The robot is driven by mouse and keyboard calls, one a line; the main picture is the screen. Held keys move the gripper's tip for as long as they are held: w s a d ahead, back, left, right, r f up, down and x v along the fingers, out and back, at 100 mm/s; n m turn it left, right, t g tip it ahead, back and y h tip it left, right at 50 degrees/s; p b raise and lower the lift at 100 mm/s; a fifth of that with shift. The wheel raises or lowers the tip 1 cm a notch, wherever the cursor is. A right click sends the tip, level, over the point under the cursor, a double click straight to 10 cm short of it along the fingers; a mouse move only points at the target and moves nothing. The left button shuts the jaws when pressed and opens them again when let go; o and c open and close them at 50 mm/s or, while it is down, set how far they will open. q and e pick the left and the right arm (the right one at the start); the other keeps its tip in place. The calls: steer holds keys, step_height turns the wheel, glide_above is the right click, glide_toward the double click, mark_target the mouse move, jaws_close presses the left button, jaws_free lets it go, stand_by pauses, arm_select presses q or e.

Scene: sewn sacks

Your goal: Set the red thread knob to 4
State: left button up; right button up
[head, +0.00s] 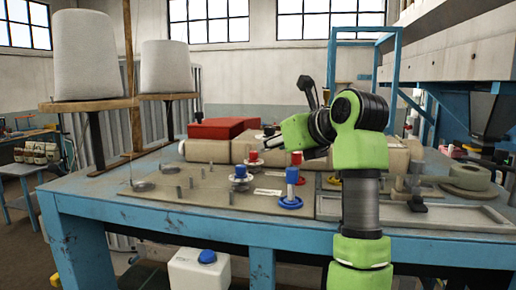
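Several small thread knobs stand on the table plate. A taller blue knob (292,175) on a blue base is in front of that one. Dial numbers are too small to read. My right gripper (312,153), on the green and black arm, is above and right of the knobs; its fingers are too small and dark to tell open from shut. My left gripper is out of view.
The blue-framed table (150,222) carries large white thread cones (84,55) on a wooden stand at left, a red block (216,128) at the back and a tape roll (466,177) at right. A white container (200,273) stands below. The plate's front left is mostly clear.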

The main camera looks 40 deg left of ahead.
mark_target(254, 153)
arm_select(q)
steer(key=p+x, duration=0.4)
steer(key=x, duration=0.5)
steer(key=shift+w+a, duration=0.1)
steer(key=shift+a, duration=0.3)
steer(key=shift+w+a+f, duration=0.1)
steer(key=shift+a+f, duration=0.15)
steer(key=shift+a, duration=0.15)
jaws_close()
